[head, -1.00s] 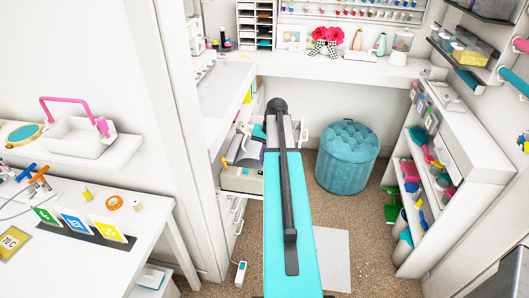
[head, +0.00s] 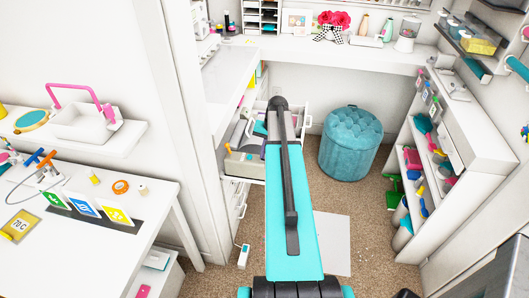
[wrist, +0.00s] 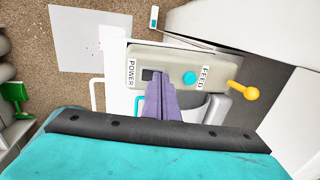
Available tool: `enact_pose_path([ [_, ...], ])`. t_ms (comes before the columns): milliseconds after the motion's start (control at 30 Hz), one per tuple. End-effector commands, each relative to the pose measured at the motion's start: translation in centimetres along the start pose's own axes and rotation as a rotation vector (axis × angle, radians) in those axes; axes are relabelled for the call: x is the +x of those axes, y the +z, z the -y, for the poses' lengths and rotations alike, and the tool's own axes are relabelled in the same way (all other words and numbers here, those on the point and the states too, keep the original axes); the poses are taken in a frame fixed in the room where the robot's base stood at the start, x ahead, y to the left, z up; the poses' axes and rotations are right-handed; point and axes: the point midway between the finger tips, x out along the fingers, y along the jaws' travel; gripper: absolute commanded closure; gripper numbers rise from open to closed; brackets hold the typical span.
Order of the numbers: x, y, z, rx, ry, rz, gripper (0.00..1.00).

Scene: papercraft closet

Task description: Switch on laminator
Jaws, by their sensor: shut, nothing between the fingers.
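The laminator (wrist: 172,60) is a beige machine in the wrist view, with a dark switch (wrist: 148,74) beside a POWER label, a round cyan button (wrist: 189,78) beside a FEED label, and an orange-knobbed lever (wrist: 243,92). My gripper (wrist: 158,80) has its purple fingers shut together and empty. Their tips are at the edge of the power switch and partly cover it; I cannot tell whether they touch it. In the head view the laminator (head: 242,168) sits in a pulled-out drawer, partly hidden by my arm. My gripper is hidden there.
The open white drawer (head: 303,127) surrounds the laminator under the counter. A teal tufted stool (head: 350,143) stands right of it. A white sheet (head: 332,240) lies on the carpet. A white table (head: 110,215) is at left, shelves (head: 450,160) at right.

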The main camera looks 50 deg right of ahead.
Motion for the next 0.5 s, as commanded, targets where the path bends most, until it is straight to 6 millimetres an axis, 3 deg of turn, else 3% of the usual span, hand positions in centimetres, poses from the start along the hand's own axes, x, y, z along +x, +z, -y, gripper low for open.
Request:
enact_pose_path([
  [500,0.5,0.04,0.06,0.001,0.051,0.003,1.0],
])
